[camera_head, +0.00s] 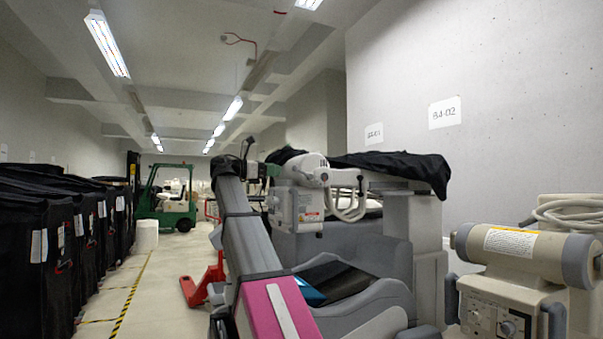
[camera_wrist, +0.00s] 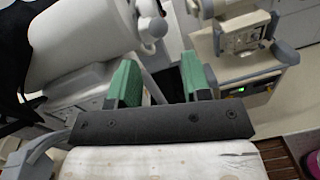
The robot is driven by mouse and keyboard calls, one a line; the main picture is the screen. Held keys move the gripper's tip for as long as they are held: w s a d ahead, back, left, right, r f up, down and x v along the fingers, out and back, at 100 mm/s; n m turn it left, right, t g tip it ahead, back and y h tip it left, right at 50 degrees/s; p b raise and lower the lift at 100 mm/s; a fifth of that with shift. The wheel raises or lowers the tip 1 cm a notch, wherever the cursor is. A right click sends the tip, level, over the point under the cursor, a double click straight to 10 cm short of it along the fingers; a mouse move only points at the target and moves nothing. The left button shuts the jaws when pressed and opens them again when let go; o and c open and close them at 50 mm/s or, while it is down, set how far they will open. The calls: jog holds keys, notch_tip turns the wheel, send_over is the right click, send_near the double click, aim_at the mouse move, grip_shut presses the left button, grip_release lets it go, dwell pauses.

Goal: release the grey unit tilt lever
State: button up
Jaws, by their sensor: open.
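A pale grey unit (camera_head: 298,208) with a rounded head, hanging handle loops and red-marked labels stands at centre in the head view, partly behind my arm. In the wrist view, a large pale housing (camera_wrist: 78,42) fills the upper left. A small grey rounded knob (camera_wrist: 153,27) sticks out at its right side; I cannot tell whether it is the tilt lever. My gripper (camera_wrist: 160,82) is open, its two green fingers apart with nothing seen between them. The fingertips appear just below the knob; contact cannot be told. No lever is clearly identifiable in the head view.
Another beige unit with a cylinder (camera_head: 515,250) stands at right. Black covered carts (camera_head: 35,260) line the left. A red pallet jack (camera_head: 203,284) and green forklift (camera_head: 168,200) are behind. A black cover (camera_head: 400,166) drapes the centre equipment.

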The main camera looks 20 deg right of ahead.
aim_at(299, 170)
jog(key=d, duration=0.9)
jog(key=shift+s+d, duration=0.25)
jog(key=shift+c, duration=0.2)
